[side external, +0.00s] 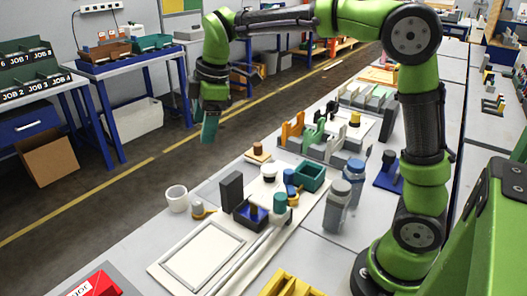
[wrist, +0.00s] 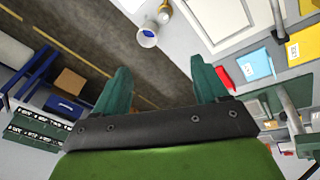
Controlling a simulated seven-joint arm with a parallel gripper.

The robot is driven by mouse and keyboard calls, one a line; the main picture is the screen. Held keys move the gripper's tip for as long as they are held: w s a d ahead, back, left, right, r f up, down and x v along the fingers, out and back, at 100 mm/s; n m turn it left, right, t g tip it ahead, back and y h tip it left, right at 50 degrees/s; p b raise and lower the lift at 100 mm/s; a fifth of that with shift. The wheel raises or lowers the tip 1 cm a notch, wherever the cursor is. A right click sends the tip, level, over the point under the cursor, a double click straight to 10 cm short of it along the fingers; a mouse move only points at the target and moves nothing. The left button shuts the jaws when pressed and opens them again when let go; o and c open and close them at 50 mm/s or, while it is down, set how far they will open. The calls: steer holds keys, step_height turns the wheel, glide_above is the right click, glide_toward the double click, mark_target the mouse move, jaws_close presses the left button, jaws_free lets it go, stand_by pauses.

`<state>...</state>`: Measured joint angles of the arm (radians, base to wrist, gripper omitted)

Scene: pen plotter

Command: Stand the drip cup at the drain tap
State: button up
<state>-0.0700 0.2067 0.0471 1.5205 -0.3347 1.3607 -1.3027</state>
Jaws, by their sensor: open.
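The drip cup is most likely the small white open cup (side external: 177,198), which stands upright near the table's aisle-side edge. It also shows in the wrist view (wrist: 147,38), beyond the fingertips. What looks like the drain tap, a small brass-coloured fitting with a pale top (side external: 199,210), is just right of the cup in the side view. The cup and tap look slightly apart. The fitting shows in part in the wrist view (wrist: 163,15). My gripper (side external: 209,132) is open and empty, high above the table edge; its teal fingers (wrist: 160,64) are spread in the wrist view.
A dark upright block (side external: 231,191) and a blue-and-black unit (side external: 252,214) stand close behind the tap. A white framed panel (side external: 203,255) lies in front. Bottles (side external: 337,205), a green tray (side external: 309,176) and a red box (side external: 96,286) are nearby. Air around my gripper is clear.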

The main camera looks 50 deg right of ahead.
steer(key=s+d+f+m+t, duration=0.1)
steer(key=s+m+t, duration=0.1)
steer(key=s+m, duration=0.5)
steer(key=s+d+f+m+t+y, duration=0.1)
steer(key=s+m+t, duration=0.1)
steer(key=s+m, duration=0.6)
steer(key=s, duration=0.6)
steer(key=shift+s+d+f+m, duration=0.15)
steer(key=shift+d+f+m, duration=0.15)
steer(key=shift+d, duration=0.1)
